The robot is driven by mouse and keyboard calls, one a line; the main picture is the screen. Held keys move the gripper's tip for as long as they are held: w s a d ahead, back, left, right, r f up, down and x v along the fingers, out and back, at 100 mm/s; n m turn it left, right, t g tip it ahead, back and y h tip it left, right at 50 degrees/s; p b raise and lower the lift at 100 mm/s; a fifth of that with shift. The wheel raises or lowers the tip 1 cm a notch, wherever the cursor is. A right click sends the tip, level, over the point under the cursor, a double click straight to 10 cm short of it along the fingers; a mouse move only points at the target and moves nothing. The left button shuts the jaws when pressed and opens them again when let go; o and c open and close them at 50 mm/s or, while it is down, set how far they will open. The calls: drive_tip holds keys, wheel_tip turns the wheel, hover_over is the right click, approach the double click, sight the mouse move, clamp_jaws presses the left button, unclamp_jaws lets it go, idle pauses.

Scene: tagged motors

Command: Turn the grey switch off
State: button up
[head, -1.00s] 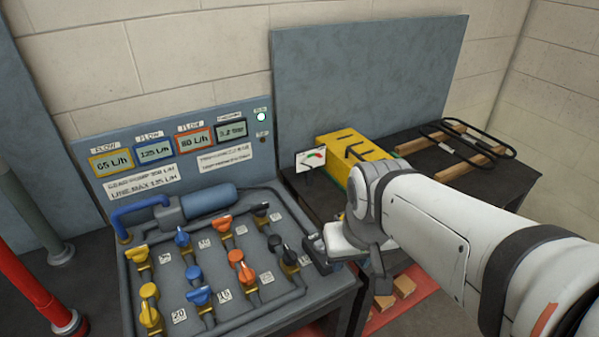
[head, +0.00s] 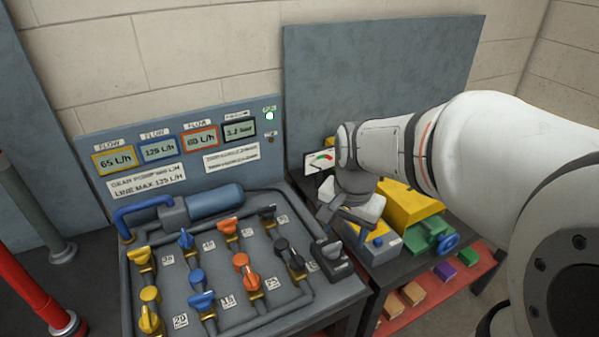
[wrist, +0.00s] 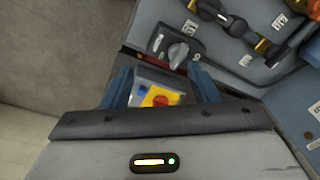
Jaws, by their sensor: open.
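The grey switch (head: 332,259) is a small dark box with a knob at the right edge of the valve bench, beside the black valve. In the wrist view its grey rotary knob (wrist: 179,53) shows on a dark plate, just beyond my gripper. My gripper (head: 350,222) is open and empty, pointing down above and behind the switch, near the gap between the benches. In the wrist view my gripper (wrist: 162,82) has its two blue fingers spread, with a box with a yellow patch and red knob (wrist: 160,97) showing between them. No contact with the switch is visible.
Several coloured valves and pipes fill the bench (head: 345,292). A display panel (head: 255,125) with a lit green lamp stands behind.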

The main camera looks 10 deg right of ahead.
sight(333, 246)
drive_tip(key=w+f+m, duration=0.1)
drive_tip(key=w+m, duration=0.1)
drive_tip(key=w+f+m, duration=0.1)
drive_tip(key=w+m, duration=0.1)
drive_tip(key=w+f+m+g+b, duration=0.1)
drive_tip(key=f, duration=0.1)
drive_tip(key=shift+w+m, duration=0.4)
drive_tip(key=shift+w+f, duration=0.1)
drive_tip(key=shift+f, duration=0.15)
drive_tip(key=shift+m, duration=0.3)
wheel_tip(333, 246, down, 7)
drive_tip(key=shift+f, duration=0.2)
drive_tip(key=shift+c, duration=0.3)
